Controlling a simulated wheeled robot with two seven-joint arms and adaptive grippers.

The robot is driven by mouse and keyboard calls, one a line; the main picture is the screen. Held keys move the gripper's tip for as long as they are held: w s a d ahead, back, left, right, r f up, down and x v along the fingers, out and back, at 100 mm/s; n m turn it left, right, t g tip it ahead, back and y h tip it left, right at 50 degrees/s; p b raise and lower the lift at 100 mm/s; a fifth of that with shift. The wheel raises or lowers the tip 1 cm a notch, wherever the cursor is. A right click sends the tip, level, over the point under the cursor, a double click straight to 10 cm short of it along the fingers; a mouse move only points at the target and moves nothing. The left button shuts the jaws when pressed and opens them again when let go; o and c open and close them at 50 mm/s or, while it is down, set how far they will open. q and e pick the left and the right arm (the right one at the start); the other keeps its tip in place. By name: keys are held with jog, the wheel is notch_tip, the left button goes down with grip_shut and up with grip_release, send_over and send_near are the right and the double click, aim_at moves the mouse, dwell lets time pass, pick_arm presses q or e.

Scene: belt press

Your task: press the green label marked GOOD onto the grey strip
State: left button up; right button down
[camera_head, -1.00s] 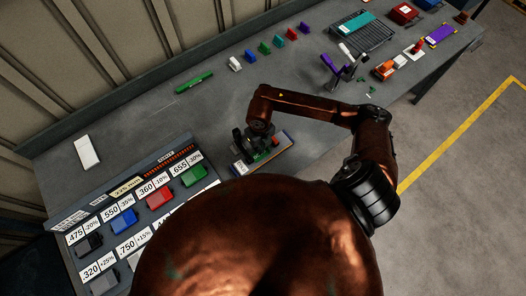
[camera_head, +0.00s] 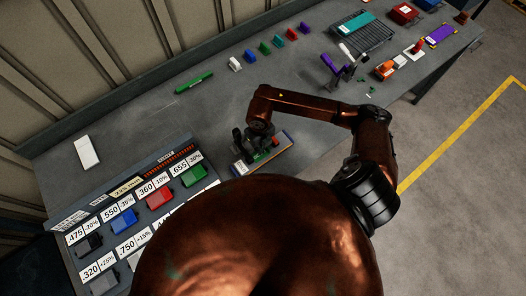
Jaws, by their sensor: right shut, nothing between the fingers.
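My right gripper (camera_head: 250,142) is low over a small board (camera_head: 283,143) with a blue edge, near the middle of the bench. It is shut and holds nothing. Its wrist and fingers hide part of the board. A small green patch shows beside the fingers, but I cannot read GOOD on it or tell whether it is the label. I cannot make out the grey strip for certain. My left gripper is not in view.
A sloped panel (camera_head: 128,196) with numbered cards and coloured blocks stands front left. A green bar (camera_head: 194,83) and a white block (camera_head: 87,151) lie on the grey bench (camera_head: 140,120). A purple-handled press (camera_head: 340,67) and a dark rack (camera_head: 372,35) stand farther back.

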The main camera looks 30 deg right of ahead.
jog(key=shift+f+b, duration=0.85)
jog(key=shift+f, duration=0.2)
dwell(0.4)
jog(key=shift+r, duration=0.15)
dwell(0.4)
jog(key=shift+r+p, duration=2.1)
jog(key=shift+r, duration=1.35)
jog(key=shift+f, duration=0.1)
